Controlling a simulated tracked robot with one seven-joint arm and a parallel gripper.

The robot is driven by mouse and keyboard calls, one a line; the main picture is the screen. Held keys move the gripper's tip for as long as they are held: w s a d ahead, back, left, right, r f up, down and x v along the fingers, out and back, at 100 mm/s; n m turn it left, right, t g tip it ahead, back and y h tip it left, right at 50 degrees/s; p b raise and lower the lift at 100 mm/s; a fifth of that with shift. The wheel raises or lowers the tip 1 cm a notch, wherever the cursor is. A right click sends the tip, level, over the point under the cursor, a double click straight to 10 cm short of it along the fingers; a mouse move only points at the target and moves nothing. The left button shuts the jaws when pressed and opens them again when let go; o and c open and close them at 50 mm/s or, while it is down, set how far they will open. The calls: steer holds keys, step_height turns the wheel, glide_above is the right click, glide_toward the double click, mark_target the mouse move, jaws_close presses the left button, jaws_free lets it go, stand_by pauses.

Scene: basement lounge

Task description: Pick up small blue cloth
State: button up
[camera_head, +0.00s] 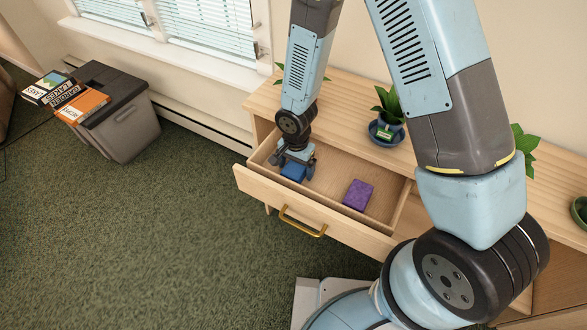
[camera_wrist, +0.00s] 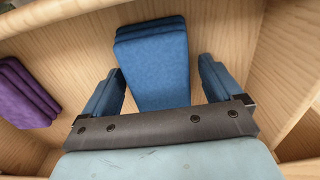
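The small blue cloth (camera_head: 293,171) lies folded in the left part of the open drawer (camera_head: 277,205). In the wrist view the blue cloth (camera_wrist: 152,62) is a folded stack between and ahead of my gripper's fingers. My gripper (camera_head: 296,163) is down inside the drawer, over the cloth. In the wrist view my gripper (camera_wrist: 160,85) is open, one finger on each side of the cloth's near end, with gaps showing. I cannot tell how far the fingertips are above the drawer floor.
A folded purple cloth (camera_head: 358,195) lies in the drawer to the right, also in the wrist view (camera_wrist: 28,95). The drawer walls stand close around my gripper. Potted plants (camera_head: 387,125) stand on the wooden cabinet top (camera_head: 345,112). A grey bin (camera_head: 118,115) with boxes stands at the left.

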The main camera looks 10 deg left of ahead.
steer(key=c, duration=0.9)
steer(key=shift+r, duration=0.1)
step_height(320, 180, up, 28)
steer(key=shift+f, duration=0.1)
stand_by(0.4)
steer(key=o, duration=0.5)
steer(key=c, duration=0.3)
steer(key=shift+c, duration=0.3)
